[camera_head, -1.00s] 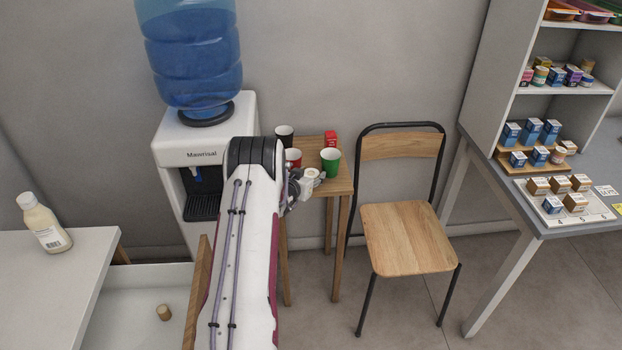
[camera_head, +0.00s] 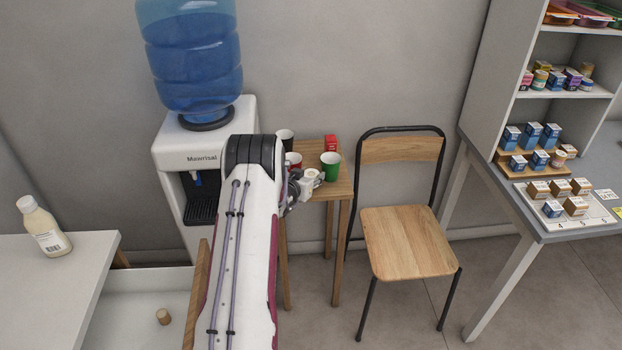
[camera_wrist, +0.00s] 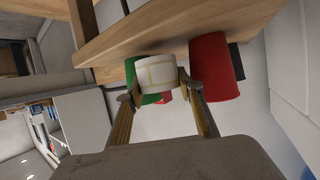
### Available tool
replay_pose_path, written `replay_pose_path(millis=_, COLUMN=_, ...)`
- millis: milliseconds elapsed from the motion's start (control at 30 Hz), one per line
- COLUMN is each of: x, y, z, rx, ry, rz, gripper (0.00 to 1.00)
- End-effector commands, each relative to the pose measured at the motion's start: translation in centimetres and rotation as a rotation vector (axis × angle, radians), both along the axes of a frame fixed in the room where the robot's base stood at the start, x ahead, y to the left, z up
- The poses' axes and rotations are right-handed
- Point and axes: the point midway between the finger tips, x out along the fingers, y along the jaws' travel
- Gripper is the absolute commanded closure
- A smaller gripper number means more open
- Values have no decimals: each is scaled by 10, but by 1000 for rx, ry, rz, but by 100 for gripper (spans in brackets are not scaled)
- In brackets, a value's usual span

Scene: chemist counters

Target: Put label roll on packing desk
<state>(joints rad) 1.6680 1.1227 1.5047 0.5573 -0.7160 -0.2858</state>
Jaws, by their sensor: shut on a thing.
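The label roll (camera_head: 311,174), a small white roll, is held at the end of my arm in the head view. My gripper (camera_head: 303,184) is shut on it, close to the front edge of a small wooden table. In the wrist view the label roll (camera_wrist: 158,72) sits between the two fingertips of my gripper (camera_wrist: 160,88), with a green cup and a red cup behind it. I cannot tell which surface, if any, is the packing desk. At the right stands a grey desk (camera_head: 540,229).
The small wooden table (camera_head: 341,186) bears a green cup (camera_head: 330,165), a red cup (camera_head: 294,160), a dark cup (camera_head: 285,138) and a red box (camera_head: 331,143). A chair (camera_head: 405,238) stands right of it, a water dispenser (camera_head: 172,155) left. Boxes crowd the grey desk.

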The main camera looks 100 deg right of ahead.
Motion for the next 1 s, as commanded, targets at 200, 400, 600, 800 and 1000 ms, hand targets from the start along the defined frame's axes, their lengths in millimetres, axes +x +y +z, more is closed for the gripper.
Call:
replay_pose_path(millis=200, x=0, y=0, z=32, rx=-4, ry=0, rz=-1, gripper=89)
replay_pose_path(millis=400, x=0, y=9, z=52, rx=4, ry=1, rz=0, gripper=89)
replay_pose_path(millis=600, x=0, y=33, z=52, rx=1, ry=1, rz=-1, gripper=89)
replay_pose_path(millis=800, x=0, y=59, z=52, rx=1, ry=0, rz=0, gripper=89)
replay_pose_path(millis=1000, x=0, y=86, z=52, rx=1, ry=0, rz=0, gripper=89)
